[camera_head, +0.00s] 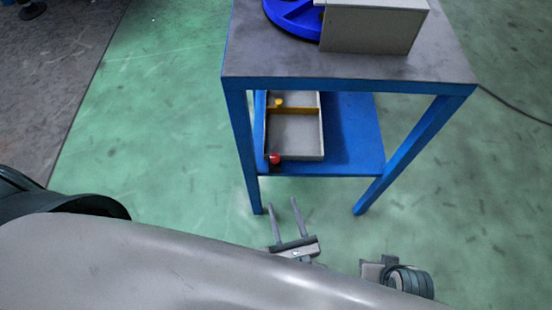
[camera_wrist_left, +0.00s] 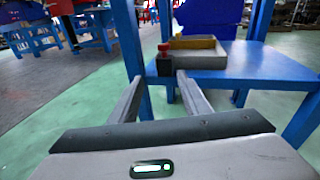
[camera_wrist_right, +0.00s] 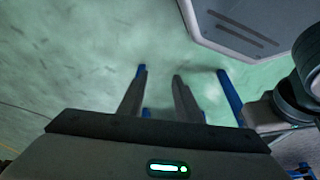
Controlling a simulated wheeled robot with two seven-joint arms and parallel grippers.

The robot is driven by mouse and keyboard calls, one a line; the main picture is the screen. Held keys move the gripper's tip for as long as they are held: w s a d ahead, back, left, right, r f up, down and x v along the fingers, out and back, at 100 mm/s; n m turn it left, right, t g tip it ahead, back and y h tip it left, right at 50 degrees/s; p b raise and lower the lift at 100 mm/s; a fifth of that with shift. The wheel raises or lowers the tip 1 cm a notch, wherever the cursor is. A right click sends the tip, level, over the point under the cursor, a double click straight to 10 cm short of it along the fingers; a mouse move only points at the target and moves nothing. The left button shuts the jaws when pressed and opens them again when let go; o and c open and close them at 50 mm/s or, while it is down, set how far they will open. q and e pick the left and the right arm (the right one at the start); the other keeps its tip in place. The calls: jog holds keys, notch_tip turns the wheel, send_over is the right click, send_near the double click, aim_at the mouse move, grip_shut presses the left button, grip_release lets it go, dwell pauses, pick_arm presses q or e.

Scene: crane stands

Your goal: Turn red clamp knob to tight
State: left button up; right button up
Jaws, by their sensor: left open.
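The red clamp knob (camera_head: 275,159) sits at the near left corner of a shallow grey tray on the stand's lower shelf. In the left wrist view the red knob (camera_wrist_left: 164,47) tops a dark block (camera_wrist_left: 165,66), just beyond my fingertips. My left gripper (camera_head: 283,203) is open and empty, in front of the shelf and apart from the knob. Its two fingers also show in the left wrist view (camera_wrist_left: 161,76). My right gripper (camera_wrist_right: 159,75) has its fingers apart with nothing between them, over the green floor. The knob does not show in the right wrist view.
The blue stand (camera_head: 349,86) has a grey top holding a blue wheel (camera_head: 292,18) and a grey box (camera_head: 372,30). Its front legs flank the lower shelf (camera_head: 352,130). The tray (camera_head: 323,140) has a yellow divider.

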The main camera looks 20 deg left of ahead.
aim_at(276, 162)
pick_arm(q)
jog(key=shift+s+d+r+m+t, duration=0.1)
jog(key=shift+d+r+m+t, duration=0.1)
jog(key=shift+d+r+t, duration=0.25)
jog(key=shift+s+d+r+m+t, duration=0.1)
jog(key=shift+d+r+m+t, duration=0.1)
jog(key=shift+r, duration=0.45)
jog(key=shift+w, duration=0.15)
jog(key=x, duration=1.7)
jog(key=shift+a, duration=0.35)
jog(key=c, duration=1)
